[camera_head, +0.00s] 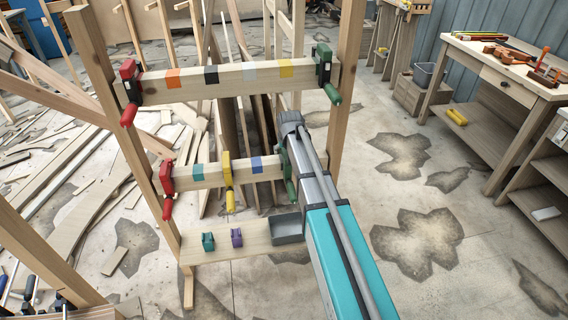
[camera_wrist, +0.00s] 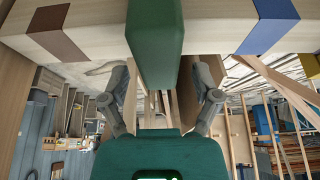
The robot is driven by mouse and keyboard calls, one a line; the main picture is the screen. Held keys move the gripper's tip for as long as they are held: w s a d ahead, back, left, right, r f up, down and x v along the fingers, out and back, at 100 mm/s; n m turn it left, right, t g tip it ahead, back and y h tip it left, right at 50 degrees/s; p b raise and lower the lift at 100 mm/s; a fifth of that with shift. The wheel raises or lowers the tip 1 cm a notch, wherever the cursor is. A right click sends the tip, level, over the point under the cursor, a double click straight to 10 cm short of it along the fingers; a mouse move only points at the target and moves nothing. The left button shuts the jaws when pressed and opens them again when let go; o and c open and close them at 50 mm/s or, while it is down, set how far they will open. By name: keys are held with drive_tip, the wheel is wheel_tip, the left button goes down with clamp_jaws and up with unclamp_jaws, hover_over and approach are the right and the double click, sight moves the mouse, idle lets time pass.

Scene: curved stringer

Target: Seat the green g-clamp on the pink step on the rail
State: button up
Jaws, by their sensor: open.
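A green clamp (camera_head: 288,172) is on the lower rail (camera_head: 213,176), near its right end and partly hidden by my arm. In the wrist view a green clamp bar (camera_wrist: 155,45) crosses the rail between a brown mark (camera_wrist: 58,32) and a blue mark (camera_wrist: 270,25). My gripper (camera_wrist: 160,88) is open, its fingers on either side below the bar; I cannot tell whether they touch it. A second green clamp (camera_head: 323,65) is on the upper rail (camera_head: 230,77), at its right end. No mark reads clearly as pink; the third upper mark (camera_head: 249,72) is pale and unclear.
Red clamps (camera_head: 128,85) (camera_head: 167,180) sit at the left ends of both rails. A yellow clamp (camera_head: 228,180) is mid lower rail. Below, a plank (camera_head: 205,254) bears a green block (camera_head: 208,241), a purple block (camera_head: 236,237) and a grey bin (camera_head: 287,228). Wooden posts flank the rails.

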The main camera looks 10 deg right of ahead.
idle(0.6)
clamp_jaws()
